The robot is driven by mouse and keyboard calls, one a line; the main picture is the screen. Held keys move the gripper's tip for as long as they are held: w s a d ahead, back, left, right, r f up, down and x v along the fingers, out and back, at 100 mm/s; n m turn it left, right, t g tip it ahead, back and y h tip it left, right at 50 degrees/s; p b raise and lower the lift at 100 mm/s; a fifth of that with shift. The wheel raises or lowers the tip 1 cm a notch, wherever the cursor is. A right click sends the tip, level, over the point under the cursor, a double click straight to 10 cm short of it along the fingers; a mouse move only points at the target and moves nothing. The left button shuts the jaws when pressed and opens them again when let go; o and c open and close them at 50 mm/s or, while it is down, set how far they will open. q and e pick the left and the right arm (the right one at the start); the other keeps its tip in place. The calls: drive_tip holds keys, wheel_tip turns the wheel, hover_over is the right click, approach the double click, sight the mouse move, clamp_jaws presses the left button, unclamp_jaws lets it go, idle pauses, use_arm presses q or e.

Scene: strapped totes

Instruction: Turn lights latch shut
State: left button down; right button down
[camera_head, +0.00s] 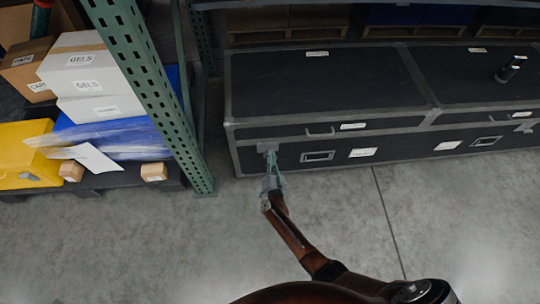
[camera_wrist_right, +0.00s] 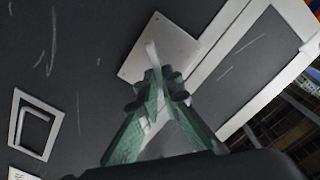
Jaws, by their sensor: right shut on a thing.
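A long black case (camera_head: 315,82) with grey metal edges stands on the floor. A light grey latch plate (camera_head: 267,147) is on its front near the left corner. The latch plate fills the upper middle of the right wrist view (camera_wrist_right: 172,48), with a narrow pale latch tab (camera_wrist_right: 152,52) over it. My right gripper (camera_head: 271,164) reaches the case front, and its green fingers (camera_wrist_right: 157,88) are shut on the latch tab. The fingers hide part of the tab. The case labels are too small to read. My left gripper is not in view.
A second black case (camera_head: 475,75) adjoins on the right, with a dark cylinder (camera_head: 510,69) on its lid. A green rack post (camera_head: 150,85) stands to the left, beside a pallet with white boxes (camera_head: 85,72) and a yellow box (camera_head: 25,155). The floor in front is clear.

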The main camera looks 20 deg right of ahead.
drive_tip(key=m, duration=0.2)
drive_tip(key=shift+d+f+m+b, duration=0.1)
drive_tip(key=shift+d+m+b, duration=0.1)
drive_tip(key=shift+m+b, duration=0.15)
drive_tip(key=shift+m, duration=0.55)
drive_tip(key=m, duration=0.1)
drive_tip(key=m+b, duration=0.1)
drive_tip(key=m, duration=0.1)
drive_tip(key=shift+d+f, duration=0.15)
drive_tip(key=shift+f, duration=0.1)
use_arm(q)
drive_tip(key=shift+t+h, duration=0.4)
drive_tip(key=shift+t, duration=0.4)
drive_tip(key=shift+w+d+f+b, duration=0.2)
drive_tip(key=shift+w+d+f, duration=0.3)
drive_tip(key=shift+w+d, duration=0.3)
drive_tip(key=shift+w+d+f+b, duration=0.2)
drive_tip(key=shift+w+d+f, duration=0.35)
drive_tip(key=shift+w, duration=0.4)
use_arm(e)
drive_tip(key=shift+m, duration=1.6)
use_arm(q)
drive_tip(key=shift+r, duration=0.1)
use_arm(e)
drive_tip(key=c, duration=2.1)
unclamp_jaws()
drive_tip(key=shift+f, duration=0.1)
